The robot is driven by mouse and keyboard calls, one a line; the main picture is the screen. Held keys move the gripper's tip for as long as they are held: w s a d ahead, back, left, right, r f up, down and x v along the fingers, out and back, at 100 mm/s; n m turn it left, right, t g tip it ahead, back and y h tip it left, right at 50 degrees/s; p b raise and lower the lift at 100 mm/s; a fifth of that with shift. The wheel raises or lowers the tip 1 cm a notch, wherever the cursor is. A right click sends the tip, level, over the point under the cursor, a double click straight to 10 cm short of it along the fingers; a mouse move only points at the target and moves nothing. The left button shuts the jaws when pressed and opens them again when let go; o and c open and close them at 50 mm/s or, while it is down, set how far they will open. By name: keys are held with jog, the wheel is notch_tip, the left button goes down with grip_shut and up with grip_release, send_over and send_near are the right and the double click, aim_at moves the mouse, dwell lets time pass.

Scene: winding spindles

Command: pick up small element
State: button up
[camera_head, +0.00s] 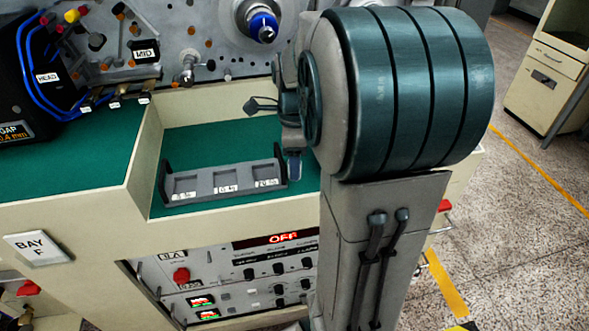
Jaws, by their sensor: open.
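A dark grey tray (224,167) with three compartments sits in the green-lined recess of the bench. Each compartment has a small white label at its front, too small to read. I cannot make out a small element in the tray; the compartments look empty from here. My gripper (277,140) is near the tray's right end, partly hidden by my arm. It is open, with a dark finger reaching left above the recess and a bluish part pointing down beside the tray. I see nothing held in it.
The green recess floor (195,143) is clear behind the tray. A machine panel with a blue-capped spindle (263,27) and knobs stands behind. A black gauge box (15,100) is at left. Below is a control panel (245,275) reading OFF. A beige cabinet (548,75) stands far right.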

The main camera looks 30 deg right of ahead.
jog(key=shift+f, duration=0.8)
jog(key=c, duration=1.1)
jog(key=shift+c, duration=0.2)
jog(key=shift+r, duration=0.2)
